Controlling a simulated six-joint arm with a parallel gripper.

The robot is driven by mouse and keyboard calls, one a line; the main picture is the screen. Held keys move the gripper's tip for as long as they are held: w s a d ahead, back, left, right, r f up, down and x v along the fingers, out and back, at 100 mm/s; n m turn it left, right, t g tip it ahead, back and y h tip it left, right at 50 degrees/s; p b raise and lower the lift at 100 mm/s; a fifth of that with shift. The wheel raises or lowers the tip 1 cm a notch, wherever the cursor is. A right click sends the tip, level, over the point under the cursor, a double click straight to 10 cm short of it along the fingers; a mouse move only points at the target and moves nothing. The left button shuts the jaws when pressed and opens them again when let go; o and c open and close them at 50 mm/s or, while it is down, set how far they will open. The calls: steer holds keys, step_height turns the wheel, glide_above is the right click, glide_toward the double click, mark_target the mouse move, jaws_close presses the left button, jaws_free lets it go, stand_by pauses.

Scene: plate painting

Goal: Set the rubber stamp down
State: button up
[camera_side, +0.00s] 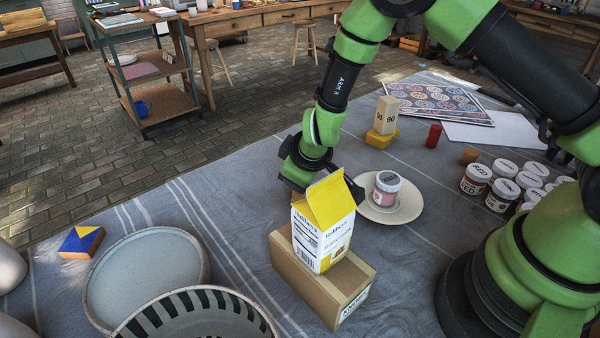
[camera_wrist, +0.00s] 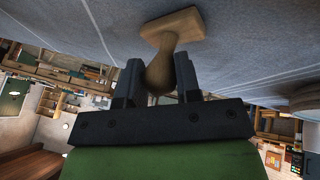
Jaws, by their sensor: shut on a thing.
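The rubber stamp (camera_wrist: 172,32) shows in the wrist view, with a pale wooden block base and a rounded wooden handle. My gripper (camera_wrist: 158,72) is shut on the handle, one dark finger on each side. The base sticks out beyond the fingertips, against the grey cloth; I cannot tell whether it touches the cloth. In the side view my gripper (camera_side: 296,177) is low over the table, behind a yellow and white carton (camera_side: 324,225). The carton hides the fingertips and the stamp there.
The carton stands on a cardboard box (camera_side: 350,285). A plate (camera_side: 408,207) bearing a pink-labelled jar (camera_side: 386,188) is to the right. Bowls (camera_side: 145,275) are front left, beside a blue and orange block (camera_side: 82,242). Several paint jars (camera_side: 500,195) stand right. Cloth left of my gripper is clear.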

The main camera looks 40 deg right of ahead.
steer(key=shift+f, duration=0.1)
steer(key=o, duration=0.9)
steer(key=v, duration=1.2)
step_height(320, 180, up, 15)
steer(key=s+a+m+t+y, duration=0.1)
steer(key=s+m+t+y, duration=0.2)
steer(key=y, duration=0.3)
steer(key=s+d+m, duration=0.1)
steer(key=s+d, duration=0.1)
steer(key=s, duration=0.3)
steer(key=s+d+r+m+h, duration=0.1)
steer(key=s+d+m, duration=0.1)
steer(key=s, duration=0.3)
steer(key=s+d+r+m+g+h, duration=0.1)
steer(key=s+d+m, duration=0.1)
steer(key=s, duration=0.3)
